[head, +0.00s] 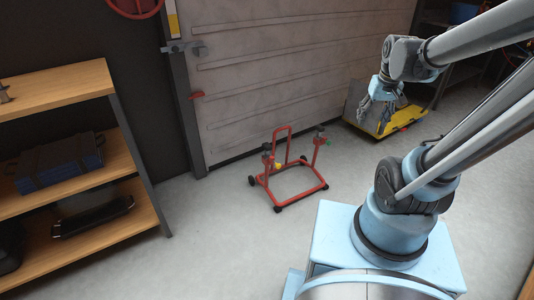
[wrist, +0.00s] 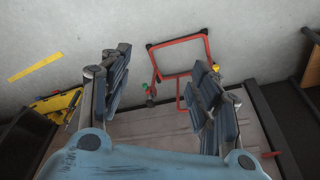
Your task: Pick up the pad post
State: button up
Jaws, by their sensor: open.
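A red wheeled tube stand (head: 323,184) is on the floor before the shutter door, with two short upright posts. The left post (head: 267,158) has a yellow knob; the right post (head: 317,146) has a green knob. I cannot tell which one is the pad post. In the wrist view the green-knob post (wrist: 150,92) shows between my fingers, and the yellow knob (wrist: 215,68) is beside the right finger, which hides part of that post. My gripper (wrist: 160,58) is open and empty, above and apart from the stand. It also shows in the head view (head: 383,102), right of the stand.
A wooden shelf (head: 85,172) with a dark blue case (head: 60,165) stands at left. The shutter door (head: 270,75) closes off the back. A yellow-edged grey unit (head: 378,127) is on the floor behind my gripper. The floor around the stand is clear.

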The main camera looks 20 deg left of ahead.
jog(key=w+a+f+n, duration=0.1)
jog(key=w+a+n, duration=0.1)
jog(key=w+a, duration=0.7)
jog(key=n+y, duration=0.3)
jog(key=n, duration=0.1)
send_over(268, 145)
jog(key=s+d, duration=0.4)
notch_tip(268, 145, down, 24)
jog(key=x, duration=1)
jog(key=shift+w+f, duration=0.25)
jog(key=shift+f, duration=0.1)
jog(key=shift+d+x, duration=0.2)
jog(key=shift+x, duration=2.85)
jog(key=shift+f, duration=0.1)
jog(key=c, duration=1.2)
